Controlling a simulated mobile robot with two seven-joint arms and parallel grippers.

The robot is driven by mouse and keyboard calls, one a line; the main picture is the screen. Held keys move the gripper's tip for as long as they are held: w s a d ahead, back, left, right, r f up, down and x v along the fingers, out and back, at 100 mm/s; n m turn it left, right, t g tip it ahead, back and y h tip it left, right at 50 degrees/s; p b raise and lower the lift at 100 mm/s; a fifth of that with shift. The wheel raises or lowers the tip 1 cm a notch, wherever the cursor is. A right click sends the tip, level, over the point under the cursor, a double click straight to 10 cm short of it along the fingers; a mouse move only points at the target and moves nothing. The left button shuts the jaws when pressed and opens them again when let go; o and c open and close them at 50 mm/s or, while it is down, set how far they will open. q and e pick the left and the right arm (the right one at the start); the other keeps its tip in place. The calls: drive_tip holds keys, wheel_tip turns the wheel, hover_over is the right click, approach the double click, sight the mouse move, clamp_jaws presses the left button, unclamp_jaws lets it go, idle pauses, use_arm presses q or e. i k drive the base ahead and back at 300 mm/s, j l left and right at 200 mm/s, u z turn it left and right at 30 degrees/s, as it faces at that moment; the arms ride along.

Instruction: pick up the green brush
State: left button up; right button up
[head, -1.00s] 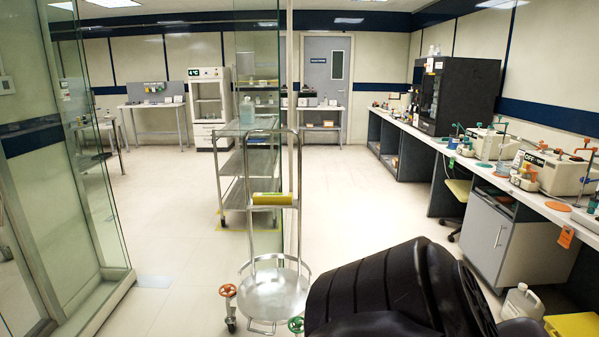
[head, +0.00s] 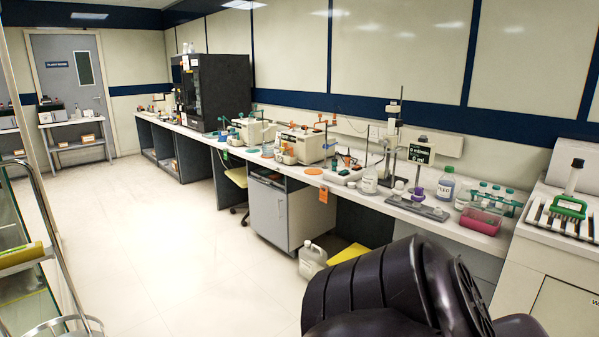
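Neither gripper shows. A black ribbed part of my own arm fills the bottom right and hides some of the floor and the bench front.
A long bench (head: 408,205) runs along the right wall, with bottles, a pink tray (head: 480,220) and a stand. A white jug (head: 312,260) and yellow box (head: 348,253) stand on the floor by it. A metal trolley (head: 62,325) is at the left edge. The middle floor is clear.

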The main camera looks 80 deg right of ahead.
sight(553, 207)
drive_tip(key=z, duration=4.1)
drive_tip(key=i+j+z, duration=0.2)
drive_tip(key=i+j, duration=0.65)
drive_tip(key=i, duration=0.1)
